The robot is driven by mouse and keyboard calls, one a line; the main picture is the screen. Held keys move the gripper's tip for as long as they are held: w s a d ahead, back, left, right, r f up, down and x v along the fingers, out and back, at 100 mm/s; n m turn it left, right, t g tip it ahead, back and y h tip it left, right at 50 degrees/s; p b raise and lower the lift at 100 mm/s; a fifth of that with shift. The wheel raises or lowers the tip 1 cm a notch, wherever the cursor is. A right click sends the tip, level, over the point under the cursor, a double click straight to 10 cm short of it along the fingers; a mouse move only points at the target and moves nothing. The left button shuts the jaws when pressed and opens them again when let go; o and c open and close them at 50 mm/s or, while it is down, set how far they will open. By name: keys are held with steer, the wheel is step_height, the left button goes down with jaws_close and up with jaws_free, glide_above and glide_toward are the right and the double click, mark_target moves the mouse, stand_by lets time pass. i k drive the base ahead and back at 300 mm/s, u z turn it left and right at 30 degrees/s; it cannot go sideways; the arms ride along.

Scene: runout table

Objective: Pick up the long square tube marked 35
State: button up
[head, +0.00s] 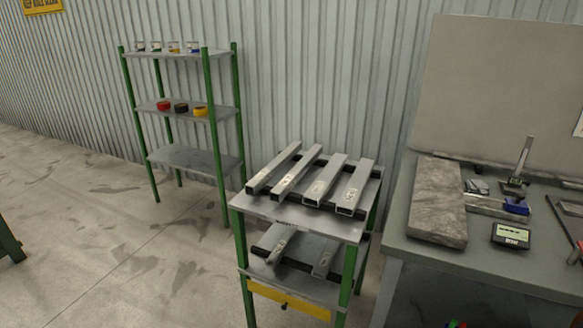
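Several grey square tubes lie side by side on the top of a green-legged runout table (255,207), across dark bars. From left to right they are a first tube (274,167), a second tube (301,169), a wider third tube (328,177) and a fourth tube (357,184). Each has a pale label near its front end, too small to read, so I cannot tell which is marked 35. Two more labelled tubes, one left (276,247) and one right (326,259), lie on the lower shelf, partly hidden by the top. My gripper is not in view.
A shelf rack (190,109) with small cans and coloured rolls stands behind left. A grey workbench (477,258) on the right holds a stone slab (438,199), a black display device (511,236) and measuring tools. The floor at left is mostly clear.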

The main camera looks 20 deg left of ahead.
mark_target(254, 185)
steer(key=u, duration=0.6)
steer(key=i, duration=1)
steer(key=u, duration=0.8)
